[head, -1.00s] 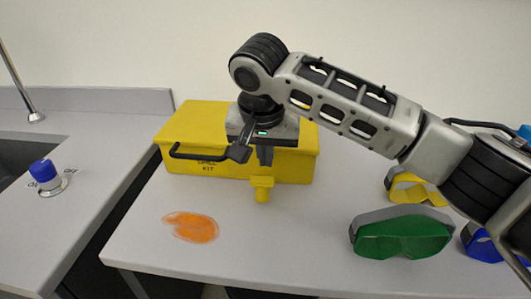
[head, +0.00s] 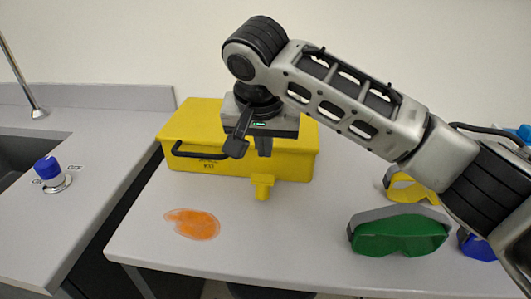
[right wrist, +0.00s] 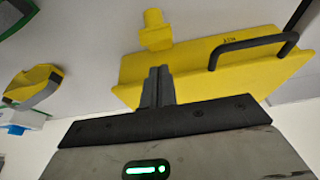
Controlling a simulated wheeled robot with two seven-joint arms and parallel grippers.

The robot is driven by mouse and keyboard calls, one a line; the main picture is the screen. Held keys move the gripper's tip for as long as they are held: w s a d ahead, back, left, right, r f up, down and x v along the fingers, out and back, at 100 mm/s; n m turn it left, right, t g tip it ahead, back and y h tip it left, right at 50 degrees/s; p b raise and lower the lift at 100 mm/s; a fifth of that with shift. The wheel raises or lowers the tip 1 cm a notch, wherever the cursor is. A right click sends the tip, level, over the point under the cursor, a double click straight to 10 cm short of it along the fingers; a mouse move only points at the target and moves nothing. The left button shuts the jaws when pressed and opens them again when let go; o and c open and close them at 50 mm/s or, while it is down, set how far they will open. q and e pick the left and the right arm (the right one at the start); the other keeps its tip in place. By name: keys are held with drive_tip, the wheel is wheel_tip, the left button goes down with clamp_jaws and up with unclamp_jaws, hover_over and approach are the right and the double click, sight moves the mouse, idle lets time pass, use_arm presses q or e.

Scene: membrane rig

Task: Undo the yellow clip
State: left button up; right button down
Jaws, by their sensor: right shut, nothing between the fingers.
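The yellow clip (head: 262,186) is a small T-shaped piece at the lower front of the yellow drill kit box (head: 210,120). It juts out past the box's front edge. In the right wrist view the clip (right wrist: 156,28) also sticks out from the box (right wrist: 190,62). My right gripper (head: 264,148) points down at the box's front, just above the clip and apart from it. Its fingers are together and empty, as the right wrist view (right wrist: 157,72) also shows. The box lid looks closed. My left gripper is not in view.
A black handle (head: 195,153) sticks out of the box's front, left of the gripper. An orange spill (head: 193,224) lies on the table in front. Green goggles (head: 400,236) and yellow goggles (head: 408,187) stand at the right. A blue-capped tap knob (head: 47,168) is by the sink.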

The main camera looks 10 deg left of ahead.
drive_tip(key=v, duration=1.2)
drive_tip(key=shift+s+r, duration=0.2)
drive_tip(key=shift+r, duration=0.05)
drive_tip(key=shift+a, duration=0.1)
